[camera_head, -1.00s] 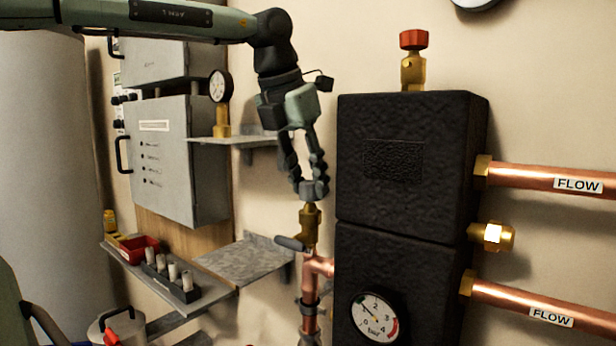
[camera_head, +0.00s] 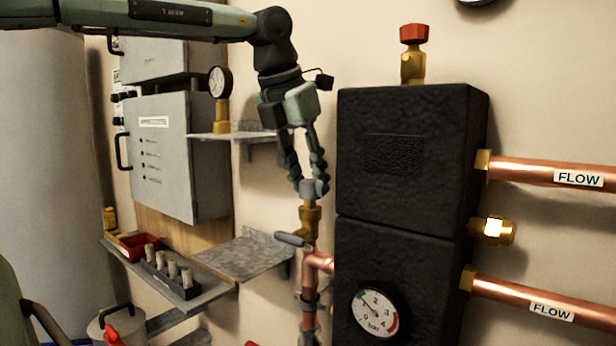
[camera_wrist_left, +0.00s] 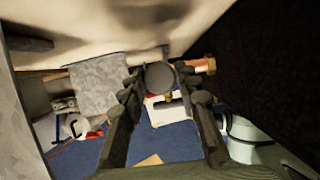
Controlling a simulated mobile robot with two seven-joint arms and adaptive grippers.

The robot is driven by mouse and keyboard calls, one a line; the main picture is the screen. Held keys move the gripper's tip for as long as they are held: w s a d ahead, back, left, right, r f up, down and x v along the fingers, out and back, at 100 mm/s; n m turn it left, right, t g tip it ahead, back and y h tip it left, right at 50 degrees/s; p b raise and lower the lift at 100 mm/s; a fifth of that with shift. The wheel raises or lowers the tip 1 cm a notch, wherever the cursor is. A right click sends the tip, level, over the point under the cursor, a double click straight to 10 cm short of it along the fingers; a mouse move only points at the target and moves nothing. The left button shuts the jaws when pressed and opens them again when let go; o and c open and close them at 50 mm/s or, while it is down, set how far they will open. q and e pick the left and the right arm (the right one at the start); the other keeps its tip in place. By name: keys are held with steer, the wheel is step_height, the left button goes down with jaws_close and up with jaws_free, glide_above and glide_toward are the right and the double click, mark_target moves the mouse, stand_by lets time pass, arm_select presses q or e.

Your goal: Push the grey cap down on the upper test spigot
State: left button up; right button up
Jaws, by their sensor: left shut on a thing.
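The grey cap (camera_head: 308,187) is between the fingertips of my left gripper (camera_head: 310,186), which is shut on it. The cap is at the top of the upright brass spigot (camera_head: 309,214), left of the black casing. Whether it is fully seated or just resting on top cannot be told. The gripper points down from above. In the left wrist view the cap shows as a dark round disc (camera_wrist_left: 158,77) between the two fingers (camera_wrist_left: 160,84), hiding most of the spigot. My right gripper is not in view.
The black insulated casing (camera_head: 400,160) stands close to the right of the fingers. A lever handle (camera_head: 291,240) is below the spigot. Metal shelves (camera_head: 245,262) and a grey cabinet (camera_head: 165,160) are to the left. Copper pipes (camera_head: 560,176) run right.

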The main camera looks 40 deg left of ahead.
arm_select(q)
steer(key=shift+f+b, duration=0.55)
steer(key=shift+f, duration=0.15)
steer(key=o, duration=0.9)
steer(key=v, duration=1.2)
